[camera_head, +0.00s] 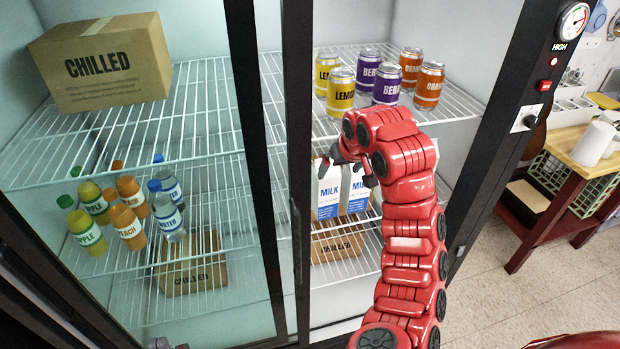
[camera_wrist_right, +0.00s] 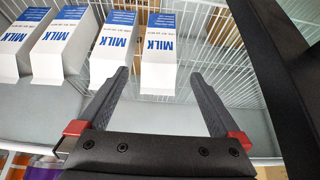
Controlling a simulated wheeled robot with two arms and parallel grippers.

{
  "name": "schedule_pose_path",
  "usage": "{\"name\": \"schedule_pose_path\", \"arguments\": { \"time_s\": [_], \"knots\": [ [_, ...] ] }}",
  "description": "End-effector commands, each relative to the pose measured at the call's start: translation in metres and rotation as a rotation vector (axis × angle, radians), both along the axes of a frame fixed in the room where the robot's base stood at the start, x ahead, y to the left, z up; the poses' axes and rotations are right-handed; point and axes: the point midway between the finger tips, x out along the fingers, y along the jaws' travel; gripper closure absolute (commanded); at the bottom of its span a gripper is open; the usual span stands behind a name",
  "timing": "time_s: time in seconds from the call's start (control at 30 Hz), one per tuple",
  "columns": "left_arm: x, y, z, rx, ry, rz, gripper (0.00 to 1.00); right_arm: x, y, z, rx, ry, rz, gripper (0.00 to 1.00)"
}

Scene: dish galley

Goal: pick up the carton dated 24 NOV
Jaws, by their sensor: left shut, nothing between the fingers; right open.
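White and blue MILK cartons stand on a wire shelf in the open right side of the cooler. Two show in the head view, a left one (camera_head: 327,192) and one beside it (camera_head: 356,196); my arm may hide others. The right wrist view shows several in a row, the rightmost (camera_wrist_right: 158,52) ahead of and between my fingertips. Small print above MILK is too small to read as a date. My right gripper (camera_head: 350,166) is open and empty, also in the right wrist view (camera_wrist_right: 158,82). Only a sliver of my left gripper (camera_head: 168,343) shows at the bottom edge, shut and empty.
Lemon (camera_head: 341,92), berry (camera_head: 387,84) and orange (camera_head: 428,85) cans stand on the shelf above the cartons. A cardboard box (camera_head: 337,243) sits below. A dark door post (camera_head: 298,150) stands left of the cartons. Glass covers bottles and the CHILLED box (camera_head: 100,65).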

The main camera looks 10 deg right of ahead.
Motion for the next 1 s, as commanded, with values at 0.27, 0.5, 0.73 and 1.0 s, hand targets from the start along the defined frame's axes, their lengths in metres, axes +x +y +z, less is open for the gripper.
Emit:
{"name": "schedule_pose_path", "arguments": {
  "time_s": [0.27, 0.5, 0.73, 1.0],
  "knots": [
    [0.000, 0.000, -0.004, 0.000, 0.001, 0.000, 1.00, 0.006, -0.001, -0.015, 0.000, 0.008, -0.001, 0.00],
    [0.000, 0.000, -0.012, 0.000, 0.001, 0.000, 1.00, 0.020, 0.000, -0.040, 0.003, 0.007, 0.000, 0.00],
    [0.000, 0.000, -0.026, 0.000, 0.000, 0.000, 1.00, 0.032, 0.000, -0.063, 0.003, 0.006, -0.002, 0.00],
    [0.000, 0.000, -0.020, 0.000, 0.000, 0.000, 1.00, 0.053, 0.002, -0.093, 0.002, 0.011, 0.000, 0.00]
  ]
}}
